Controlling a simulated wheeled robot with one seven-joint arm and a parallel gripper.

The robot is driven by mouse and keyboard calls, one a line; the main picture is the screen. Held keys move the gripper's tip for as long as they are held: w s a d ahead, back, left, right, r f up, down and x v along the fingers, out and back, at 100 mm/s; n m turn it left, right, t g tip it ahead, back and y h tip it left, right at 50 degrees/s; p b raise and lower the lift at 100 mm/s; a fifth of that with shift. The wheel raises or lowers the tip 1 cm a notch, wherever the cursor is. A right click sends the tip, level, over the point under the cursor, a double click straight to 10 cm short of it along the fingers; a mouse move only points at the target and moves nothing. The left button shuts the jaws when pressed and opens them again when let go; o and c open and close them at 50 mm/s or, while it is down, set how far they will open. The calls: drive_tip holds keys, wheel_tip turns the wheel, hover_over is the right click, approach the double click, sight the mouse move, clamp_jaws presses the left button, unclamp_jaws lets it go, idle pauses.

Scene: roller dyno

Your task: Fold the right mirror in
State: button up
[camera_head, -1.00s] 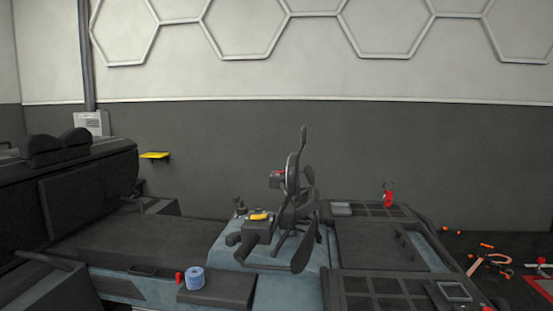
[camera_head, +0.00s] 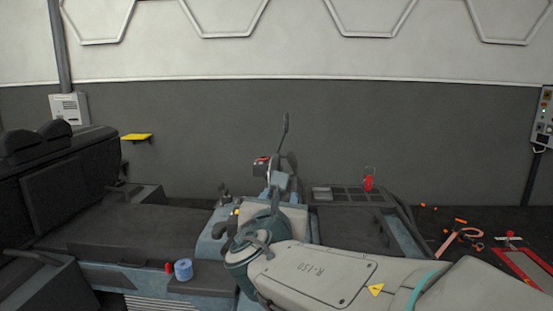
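A steering assembly with a dark, thin upright mirror-like piece (camera_head: 285,130) stands in the middle of the blue and dark vehicle. A red-topped control box (camera_head: 261,166) sits just left of it. My gripper (camera_head: 280,182) is at the steering assembly, in front of its lower part, at the end of my pale arm coming from the lower right. Its fingers are small and merge with the dark parts behind, so I cannot tell whether they are open or touch anything. The near-side mirror is not clearly visible; my wrist and arm cover that area.
A black seat (camera_head: 70,180) fills the left. A blue tape roll (camera_head: 183,270) and a small red item (camera_head: 168,268) lie on the near ledge. A red clip-like item (camera_head: 368,183) stands on the right deck.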

drive_tip(key=shift+n+t+y, duration=0.3)
drive_tip(key=shift+n+y, duration=0.2)
drive_tip(key=shift+n, duration=0.4)
drive_tip(key=w+p, duration=0.1)
drive_tip(key=w, duration=0.3)
drive_tip(key=w+a+r+p, duration=0.1)
drive_tip(key=w, duration=0.4)
drive_tip(key=w+p, duration=0.2)
drive_tip(key=w, duration=0.3)
drive_tip(key=shift+a+r, duration=0.15)
drive_tip(key=shift+a, duration=0.1)
drive_tip(key=shift+s, duration=0.1)
clamp_jaws()
